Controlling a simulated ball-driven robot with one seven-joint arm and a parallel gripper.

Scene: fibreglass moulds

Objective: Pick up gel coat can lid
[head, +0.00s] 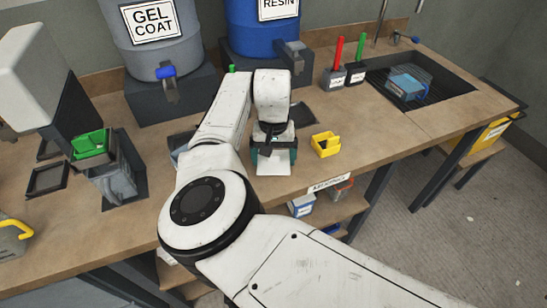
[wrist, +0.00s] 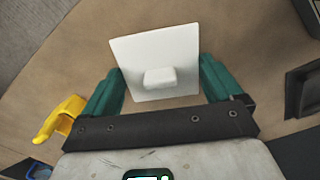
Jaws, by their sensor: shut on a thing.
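A white square lid (wrist: 140,50) with a small raised knob is between the two teal fingers of my gripper (wrist: 161,77) in the wrist view. The fingers are at its left and right edges, so my gripper is shut on the lid. In the head view, the lid (head: 275,170) shows as a pale plate below my gripper (head: 273,153), near the front edge of the workbench. Whether the lid still touches the bench I cannot tell. No mark on it names it as the gel coat lid.
A yellow bin (head: 326,146) stands just right of my gripper on the workbench (head: 385,128). A grey gel coat drum (head: 153,55) and a blue resin drum (head: 258,35) stand behind. A sink (head: 430,72) is at the right, and a can with green (head: 90,143) at the left.

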